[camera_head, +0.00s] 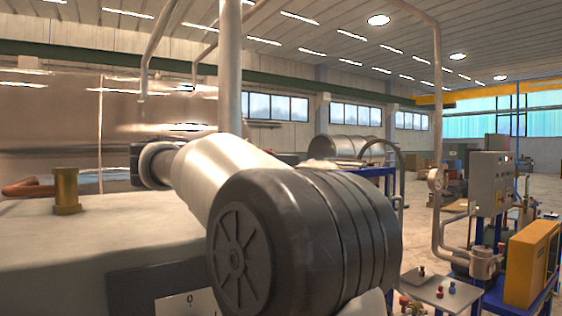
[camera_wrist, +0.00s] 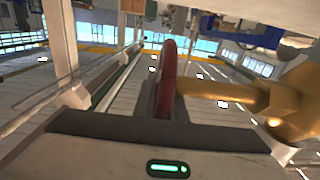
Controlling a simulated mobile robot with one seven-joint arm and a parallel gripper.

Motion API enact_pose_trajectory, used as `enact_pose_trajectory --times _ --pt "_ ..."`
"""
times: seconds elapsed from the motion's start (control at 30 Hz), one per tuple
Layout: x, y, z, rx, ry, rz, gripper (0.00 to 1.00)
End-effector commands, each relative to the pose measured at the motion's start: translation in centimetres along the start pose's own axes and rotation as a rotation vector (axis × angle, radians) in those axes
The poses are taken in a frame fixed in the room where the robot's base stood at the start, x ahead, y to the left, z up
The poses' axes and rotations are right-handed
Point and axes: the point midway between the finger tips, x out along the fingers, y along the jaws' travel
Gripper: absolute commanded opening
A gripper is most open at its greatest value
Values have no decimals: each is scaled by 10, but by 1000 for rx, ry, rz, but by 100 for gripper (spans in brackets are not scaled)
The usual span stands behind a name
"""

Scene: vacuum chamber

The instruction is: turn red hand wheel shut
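The red hand wheel (camera_wrist: 168,78) stands edge-on in the middle of the wrist view, close to my gripper. A brass stem (camera_wrist: 210,88) runs from it to a larger brass valve body (camera_wrist: 293,105) at the right. My gripper (camera_wrist: 158,116) shows as a dark bar across the lower picture, and the wheel's near rim reaches down to it. A dark grey piece beside the rim may be a finger; I cannot tell whether the fingers grip the wheel.
A large pale housing (camera_head: 60,245) fills the lower left, with a vertical pipe (camera_head: 230,70) behind my arm. At the right stand a grey control box (camera_head: 490,180), a yellow unit (camera_head: 530,262) and a small tray (camera_head: 440,290). Open floor lies beyond.

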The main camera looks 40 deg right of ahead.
Motion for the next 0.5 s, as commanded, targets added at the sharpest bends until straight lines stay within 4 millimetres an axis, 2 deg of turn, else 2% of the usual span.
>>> enact_pose_trajectory --times 0.27,0.5 --pt "0 0 0 1 -14 1 0" --pt "2 0 3 1 -108 1 0"
